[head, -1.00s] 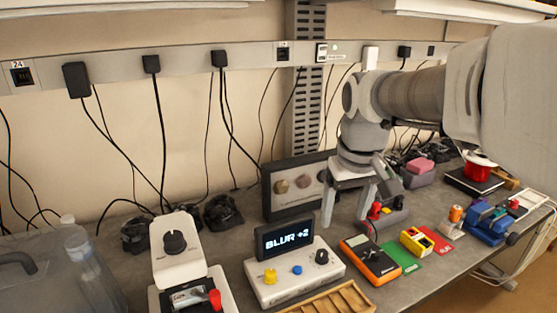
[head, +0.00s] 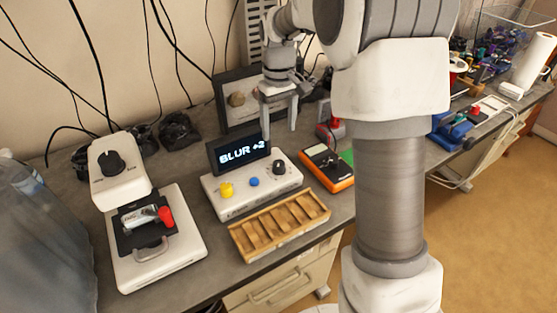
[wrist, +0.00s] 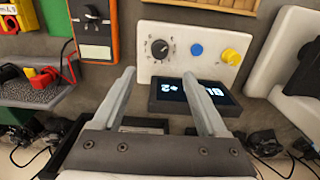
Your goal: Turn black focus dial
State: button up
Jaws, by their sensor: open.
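A white control box (head: 235,195) stands on the bench, with a yellow knob (head: 226,189), a blue button (head: 253,182) and a black dial (head: 278,167). The black dial with its white pointer also shows in the wrist view (wrist: 159,47). A display (head: 238,152) at the box's back reads "BLUR +2". A white microscope-like device (head: 118,178) at left carries another black dial (head: 111,163); I cannot tell which is the focus dial. My gripper (head: 279,133) is open and empty, pointing down behind the box's right end, apart from its dial. It also shows in the wrist view (wrist: 159,76).
A wooden slotted tray (head: 280,226) lies in front of the box. An orange-black meter (head: 327,168) sits to its right. Cables hang along the wall.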

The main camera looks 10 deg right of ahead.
aim_at(279, 163)
notch_tip(279, 163, down, 12)
jog(key=shift+r, duration=0.1)
jog(key=shift+c, duration=0.2)
grip_shut()
dwell(0.4)
